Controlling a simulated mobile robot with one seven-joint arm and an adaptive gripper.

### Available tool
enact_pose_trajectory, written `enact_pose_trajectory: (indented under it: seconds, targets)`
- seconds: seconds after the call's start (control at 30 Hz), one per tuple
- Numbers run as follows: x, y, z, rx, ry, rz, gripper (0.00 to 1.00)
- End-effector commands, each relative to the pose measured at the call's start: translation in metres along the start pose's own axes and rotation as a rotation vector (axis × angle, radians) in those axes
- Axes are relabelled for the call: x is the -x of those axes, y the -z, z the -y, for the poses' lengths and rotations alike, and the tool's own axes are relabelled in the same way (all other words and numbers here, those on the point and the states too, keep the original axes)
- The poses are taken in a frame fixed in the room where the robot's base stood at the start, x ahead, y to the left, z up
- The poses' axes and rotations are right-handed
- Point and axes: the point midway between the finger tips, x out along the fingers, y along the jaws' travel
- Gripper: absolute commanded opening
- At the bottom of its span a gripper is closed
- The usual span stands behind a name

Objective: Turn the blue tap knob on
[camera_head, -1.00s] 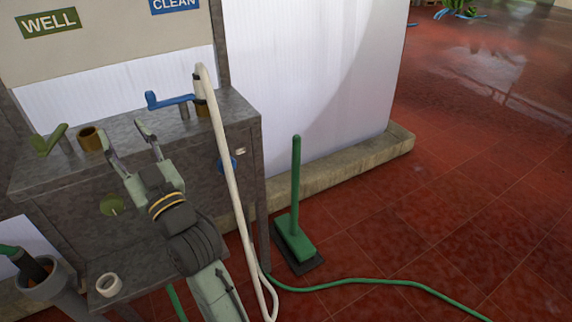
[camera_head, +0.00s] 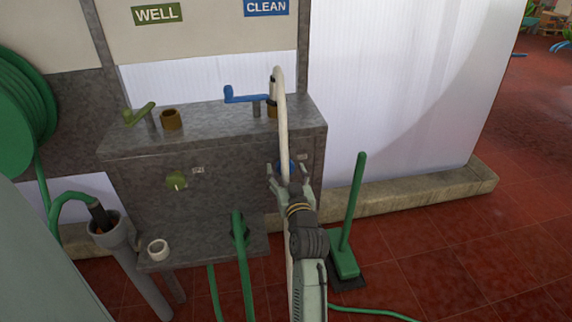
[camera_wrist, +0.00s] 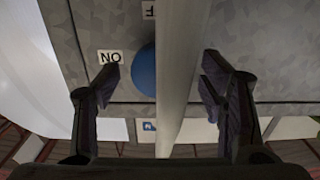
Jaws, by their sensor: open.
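The blue tap knob (camera_head: 286,167) is on the front face of the grey metal cabinet (camera_head: 235,165), partly hidden behind the white hose (camera_head: 281,120). The wrist view shows the knob (camera_wrist: 143,72) with an ON label (camera_wrist: 110,57) beside it and another label partly hidden at the top. My gripper (camera_head: 289,178) is open in front of the knob. In the wrist view, the hose (camera_wrist: 180,75) runs between the open fingers, in front of the knob's right part. I cannot tell whether the fingers touch anything.
A blue lever (camera_head: 248,97) and a green lever (camera_head: 138,113) stand on top. A green knob (camera_head: 177,180) is at the left of the front face. A lower shelf holds a white ring (camera_head: 158,250). A green broom (camera_head: 353,220) stands at right; red floor is open beyond.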

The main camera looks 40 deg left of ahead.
Motion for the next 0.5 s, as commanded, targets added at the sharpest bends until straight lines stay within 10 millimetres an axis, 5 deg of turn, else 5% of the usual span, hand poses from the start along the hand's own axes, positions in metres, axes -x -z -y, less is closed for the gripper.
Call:
enact_pose_trajectory:
  seconds: [0.2, 0.5]
  targets:
    - [-0.02, 0.001, 0.0, 0.0, 0.0, -0.001, 0.65]
    - [-0.022, 0.0, 0.0, 0.0, -0.001, -0.001, 0.65]
